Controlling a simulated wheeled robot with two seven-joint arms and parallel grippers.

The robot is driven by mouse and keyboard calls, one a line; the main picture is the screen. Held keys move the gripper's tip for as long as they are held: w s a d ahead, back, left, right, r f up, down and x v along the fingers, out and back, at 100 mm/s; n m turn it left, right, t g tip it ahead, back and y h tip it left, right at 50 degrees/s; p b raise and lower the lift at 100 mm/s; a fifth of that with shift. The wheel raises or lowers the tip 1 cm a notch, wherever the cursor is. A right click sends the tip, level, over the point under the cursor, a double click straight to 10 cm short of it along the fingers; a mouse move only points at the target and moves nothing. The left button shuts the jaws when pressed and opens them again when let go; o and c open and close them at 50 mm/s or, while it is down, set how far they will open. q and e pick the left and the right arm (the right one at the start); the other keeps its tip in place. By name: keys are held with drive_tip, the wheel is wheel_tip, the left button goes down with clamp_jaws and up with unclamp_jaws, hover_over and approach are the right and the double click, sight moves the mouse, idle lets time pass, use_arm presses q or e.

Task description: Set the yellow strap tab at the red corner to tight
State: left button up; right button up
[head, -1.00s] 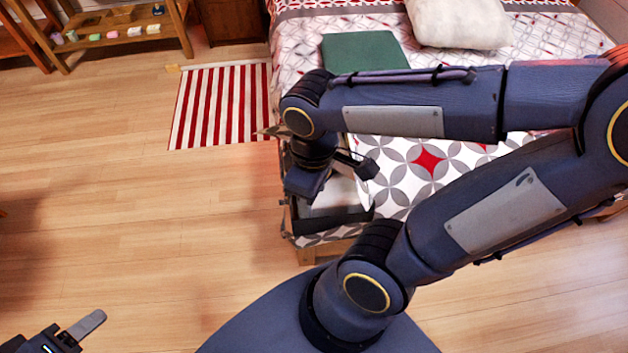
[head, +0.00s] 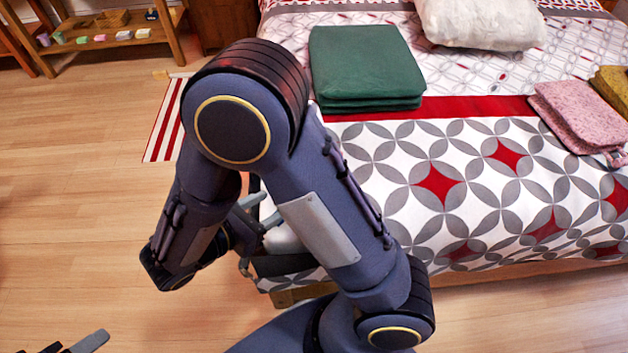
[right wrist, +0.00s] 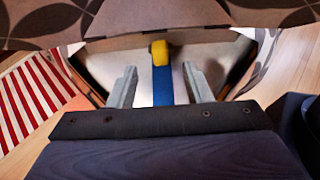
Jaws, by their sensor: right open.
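The yellow strap tab (right wrist: 160,52) shows in the right wrist view, at the upper end of a blue strap (right wrist: 163,86) on a pale surface under a patterned cover. My right gripper (right wrist: 163,72) is open, with one grey finger on each side of the strap and a gap to both. The tab lies just ahead, between the lines of the fingers. In the head view my right arm hides the tab and most of the bed corner; the right fingers (head: 262,210) show in part there. My left gripper (head: 92,343) is at the bottom left, far from the bed and mostly cut off. I cannot make out a red corner mark.
The bed's patterned cover (head: 390,165) fills the right side. A folded green stack (head: 365,65), a white pillow (head: 480,22) and folded pink cloth (head: 580,115) lie on it. A striped rug (head: 165,115) and a shelf (head: 110,35) are at left. The left floor is clear.

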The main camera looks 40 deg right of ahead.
drive_tip(key=b+x, duration=0.2)
drive_tip(key=x, duration=0.5)
drive_tip(key=shift+w+d, duration=0.15)
drive_tip(key=shift+d, duration=0.15)
drive_tip(key=shift+c, duration=0.2)
clamp_jaws()
